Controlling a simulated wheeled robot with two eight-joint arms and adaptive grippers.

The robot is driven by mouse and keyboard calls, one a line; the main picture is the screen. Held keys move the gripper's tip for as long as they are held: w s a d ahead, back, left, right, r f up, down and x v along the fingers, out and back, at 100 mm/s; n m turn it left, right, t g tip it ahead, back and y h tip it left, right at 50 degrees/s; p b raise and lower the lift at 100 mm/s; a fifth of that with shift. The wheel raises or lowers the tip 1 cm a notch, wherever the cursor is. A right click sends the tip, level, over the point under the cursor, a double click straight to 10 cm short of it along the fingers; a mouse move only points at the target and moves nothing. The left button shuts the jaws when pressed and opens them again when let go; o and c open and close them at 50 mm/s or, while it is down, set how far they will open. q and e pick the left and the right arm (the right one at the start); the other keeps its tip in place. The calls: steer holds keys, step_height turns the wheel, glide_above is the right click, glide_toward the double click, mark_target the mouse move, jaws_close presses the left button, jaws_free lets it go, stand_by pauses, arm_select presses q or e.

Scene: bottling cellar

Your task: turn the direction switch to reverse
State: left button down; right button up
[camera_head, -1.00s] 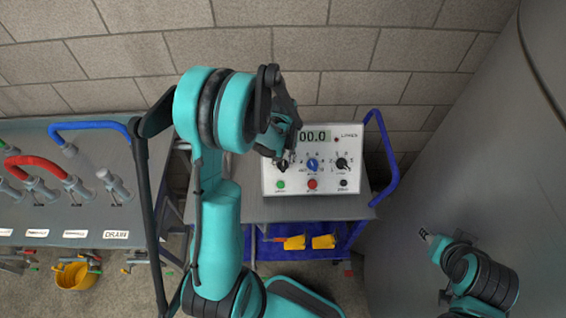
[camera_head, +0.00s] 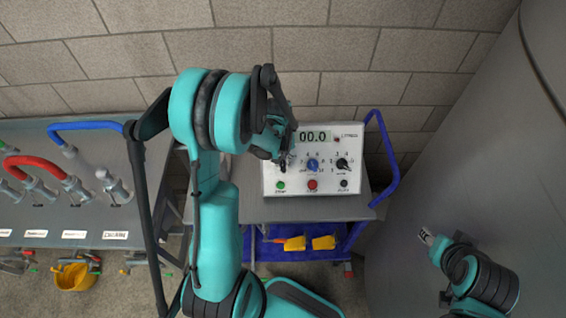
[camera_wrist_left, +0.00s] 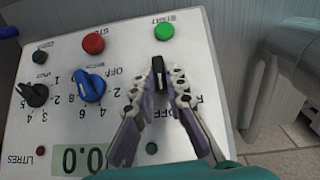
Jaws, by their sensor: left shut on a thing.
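The white control box (camera_head: 350,186) stands on the trolley top; it also shows upside down in the wrist view (camera_wrist_left: 52,140). The direction switch (camera_wrist_left: 159,74) is a small black lever knob near the green start button. My left gripper (camera_wrist_left: 160,78) is shut on this knob, a fingertip on each side. The knob's long side runs nearly up and down in that view. The lettering around it is partly hidden by the fingers. In the head view the left gripper (camera_head: 281,161) covers the switch. My right gripper (camera_head: 428,238) is at the lower right, far from the box; its jaws are unclear.
A blue batch knob (camera_wrist_left: 89,86), a black knob (camera_wrist_left: 34,94), a red button (camera_wrist_left: 93,43) and the green button (camera_wrist_left: 164,31) sit close by. The blue trolley handle (camera_head: 388,150) rises right of the box. A large grey tank (camera_head: 500,140) stands at right.

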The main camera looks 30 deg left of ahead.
arm_select(q)
steer(key=n+b, duration=0.1)
steer(key=t+h+b, duration=0.1)
steer(key=n+h, duration=0.1)
steer(key=shift+s+a+f+n+t+b, duration=0.25)
steer(key=shift+a+n+t+b, duration=0.05)
steer(key=shift+a+t+b, duration=0.1)
steer(key=shift+s+n+t+h+b, duration=0.15)
steer(key=shift+n+t+h+b, duration=0.45)
steer(key=shift+n+b, duration=0.25)
steer(key=shift+s+n+t+h+b, duration=0.15)
steer(key=shift+n+t+h+b, duration=0.25)
steer(key=shift+n+t+b, duration=0.45)
steer(key=c, duration=1.5)
jaws_free()
steer(key=shift+c, duration=0.2)
steer(key=shift+a, duration=0.1)
steer(key=v, duration=1.2)
steer(key=shift+w, duration=0.1)
